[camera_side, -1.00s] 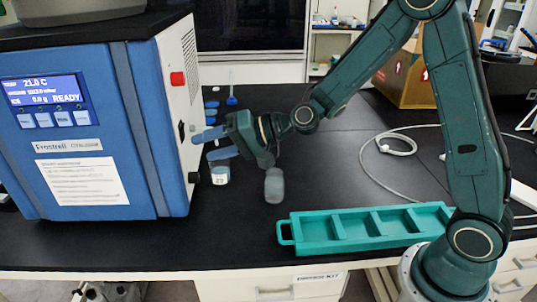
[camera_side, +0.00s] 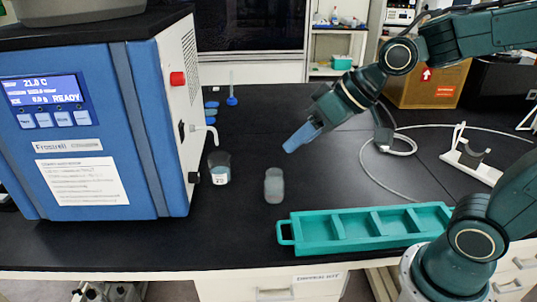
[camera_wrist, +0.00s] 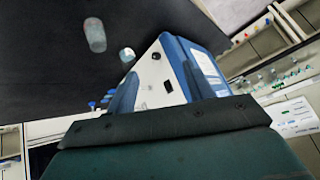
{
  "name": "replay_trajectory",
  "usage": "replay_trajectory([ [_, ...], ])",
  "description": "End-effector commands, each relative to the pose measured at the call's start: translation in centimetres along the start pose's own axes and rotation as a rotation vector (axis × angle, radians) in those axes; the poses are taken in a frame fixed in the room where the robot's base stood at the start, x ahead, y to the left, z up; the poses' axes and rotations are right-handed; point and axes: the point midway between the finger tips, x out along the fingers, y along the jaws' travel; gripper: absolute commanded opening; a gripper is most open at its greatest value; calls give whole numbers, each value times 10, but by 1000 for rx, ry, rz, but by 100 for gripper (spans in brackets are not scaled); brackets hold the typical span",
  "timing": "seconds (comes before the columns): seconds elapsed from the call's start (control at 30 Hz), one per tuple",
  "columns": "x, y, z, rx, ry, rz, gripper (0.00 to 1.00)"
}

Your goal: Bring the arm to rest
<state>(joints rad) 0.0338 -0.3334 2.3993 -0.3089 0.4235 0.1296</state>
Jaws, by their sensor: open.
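My gripper (camera_side: 303,137) is in the air above the bench, right of the freeze dryer, with its blue fingers pointing down and left. It is open and touches nothing. The blue and white freeze dryer (camera_side: 110,120) stands at the left, its display lit with "READY". A white drain spout (camera_side: 207,128) sticks out of its side. A small beaker (camera_side: 220,170) with a label stands below the spout. A grey cylindrical vessel (camera_side: 274,186) stands right of the beaker.
A teal compartment tray (camera_side: 370,228) lies near the front edge and looks empty. A white stand (camera_side: 470,160) and a looped cable (camera_side: 366,165) lie at the right. A cardboard box (camera_side: 430,82) is behind.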

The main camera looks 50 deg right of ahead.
Motion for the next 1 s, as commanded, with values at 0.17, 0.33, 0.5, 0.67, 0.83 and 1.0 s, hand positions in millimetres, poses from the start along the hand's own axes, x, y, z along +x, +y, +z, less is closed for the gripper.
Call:
replay_trajectory([
  [0.17,-35,14,29,-29,-39,98,52],
  [0.33,-64,28,60,-32,-84,180,52],
  [0.5,-85,38,86,-20,-121,236,52],
  [0.67,-95,42,99,-10,-141,258,52],
  [0.83,-97,43,102,-8,-147,263,52],
  [1.0,-96,43,102,-8,-146,263,52],
])
